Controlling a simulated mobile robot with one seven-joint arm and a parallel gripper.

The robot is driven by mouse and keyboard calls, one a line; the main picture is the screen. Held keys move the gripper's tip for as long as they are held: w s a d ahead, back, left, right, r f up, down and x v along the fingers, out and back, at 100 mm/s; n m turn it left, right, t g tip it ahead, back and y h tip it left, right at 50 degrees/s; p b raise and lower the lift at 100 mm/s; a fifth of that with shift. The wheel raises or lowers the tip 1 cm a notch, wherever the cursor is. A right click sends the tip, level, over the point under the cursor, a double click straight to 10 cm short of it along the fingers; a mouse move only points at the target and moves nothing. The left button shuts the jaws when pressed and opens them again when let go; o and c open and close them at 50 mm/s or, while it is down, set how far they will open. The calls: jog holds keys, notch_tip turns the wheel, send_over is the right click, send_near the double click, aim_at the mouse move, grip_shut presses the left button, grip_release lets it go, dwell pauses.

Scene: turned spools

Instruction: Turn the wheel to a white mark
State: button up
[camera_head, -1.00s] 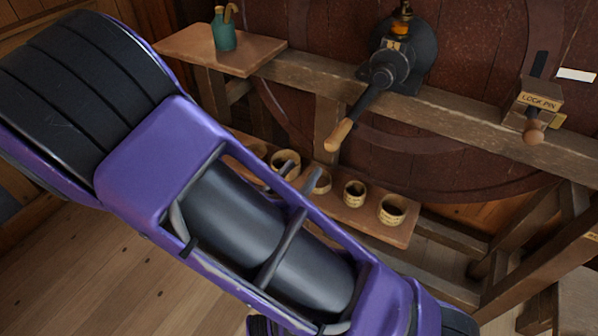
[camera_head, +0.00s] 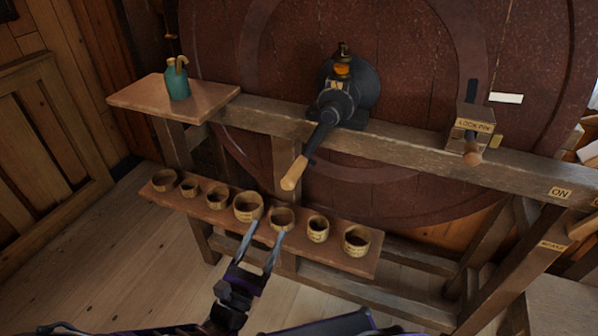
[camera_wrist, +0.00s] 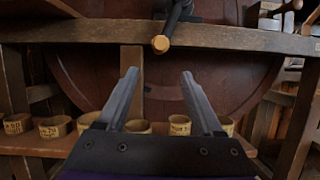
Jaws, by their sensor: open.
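The big dark red wooden wheel (camera_head: 420,60) stands upright behind a timber frame. A white mark (camera_head: 506,98) shows on its face at the right, just above the lock pin box. A black crank with a wooden handle (camera_head: 294,173) is mounted at the middle of the frame, its handle pointing down and left; its end also shows in the wrist view (camera_wrist: 160,44). The lock pin box (camera_head: 474,125) has a wooden knob (camera_head: 472,157) at its front. My gripper (camera_head: 263,238) is open and empty, below the crank handle and in front of the cup shelf.
A low shelf (camera_head: 370,262) carries several small labelled wooden cups close to my fingers. A side shelf (camera_head: 215,100) holds a teal bottle (camera_head: 178,82). The floor at left is clear.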

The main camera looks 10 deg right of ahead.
aim_at(299, 160)
jog(key=x, duration=1.7)
jog(key=shift+w+r, duration=0.1)
jog(key=shift+r, duration=0.1)
grip_shut()
dwell(0.9)
